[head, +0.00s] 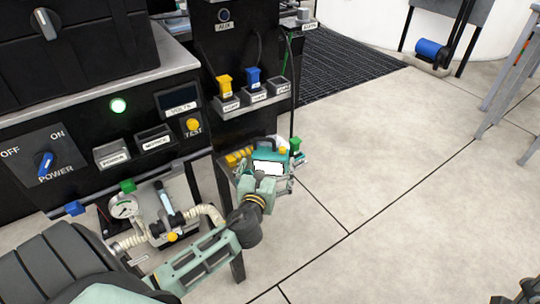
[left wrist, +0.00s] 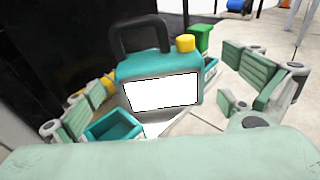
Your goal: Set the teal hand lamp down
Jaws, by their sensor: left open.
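The teal hand lamp (head: 262,155) is at the lower front of the black bench, low beside its leg. In the left wrist view the lamp (left wrist: 130,68) is upright, with a black handle, a white lit-looking face and a yellow knob. My left gripper (head: 270,180) is at the lamp, its fingers spread. In the left wrist view the fingers stand apart on either side of the lamp, with gaps visible. The lamp's underside is hidden, so I cannot tell what it rests on. A small greenish dark part at the bottom right corner may be my right gripper (head: 525,291); its fingers are unclear.
A teal open bin (left wrist: 112,133) is just in front of the lamp, and a green block (left wrist: 203,38) is behind it. Yellow items (head: 236,157) lie to the left. A gauge and hose assembly (head: 124,207) is at the lower left.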

